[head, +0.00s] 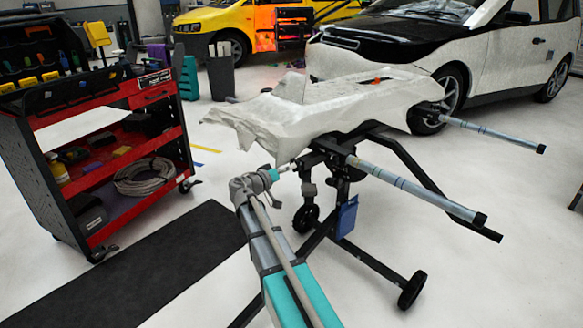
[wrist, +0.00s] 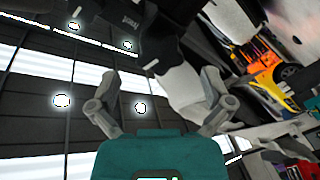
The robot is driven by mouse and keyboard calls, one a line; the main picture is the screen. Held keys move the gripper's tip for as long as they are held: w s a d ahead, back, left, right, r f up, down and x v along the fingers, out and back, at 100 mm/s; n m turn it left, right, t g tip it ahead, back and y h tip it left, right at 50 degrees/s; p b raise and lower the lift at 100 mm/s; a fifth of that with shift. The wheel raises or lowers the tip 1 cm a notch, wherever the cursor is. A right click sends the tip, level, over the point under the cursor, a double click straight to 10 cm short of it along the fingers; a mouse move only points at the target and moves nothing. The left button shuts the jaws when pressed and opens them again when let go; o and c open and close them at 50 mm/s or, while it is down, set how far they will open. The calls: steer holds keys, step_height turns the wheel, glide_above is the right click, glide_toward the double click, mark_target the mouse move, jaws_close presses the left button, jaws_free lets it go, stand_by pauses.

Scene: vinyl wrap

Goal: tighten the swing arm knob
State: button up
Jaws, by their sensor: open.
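A black wheeled stand (head: 382,140) carries a white bumper-like part (head: 345,108). Dark clamps and joints (head: 338,158) sit under the part; I cannot tell for certain which one is the swing arm knob. My gripper (head: 288,168) is at the stand's left side, just below the white part and close to those dark joints. In the wrist view my gripper (wrist: 160,88) has its two grey fingers spread wide and nothing between them in its grasp. A dark piece of the stand (wrist: 160,40) shows ahead of the fingers, and its details are hard to make out.
Two long grey-blue tubes (head: 415,190) stick out to the right of the stand. A red tool cart (head: 110,140) stands at the left beside a black mat (head: 135,265). A white car (head: 480,50) is behind. Floor at the lower right is mostly clear.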

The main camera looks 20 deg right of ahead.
steer(key=shift+v, duration=2.25)
steer(key=s+a+f+n+g+y+p, duration=0.35)
steer(key=s+f+y, duration=0.6)
steer(key=s, duration=0.35)
steer(key=s+a+f+n+g+y+p, duration=0.2)
steer(key=s+a+n+g+y+p, duration=0.1)
steer(key=s+a+y, duration=0.65)
step_height(320, 180, up, 38)
steer(key=a+h+p, duration=0.2)
steer(key=p, duration=3.6)
steer(key=shift+s, duration=0.35)
steer(key=shift+f+t, duration=0.1)
steer(key=shift+t, duration=0.15)
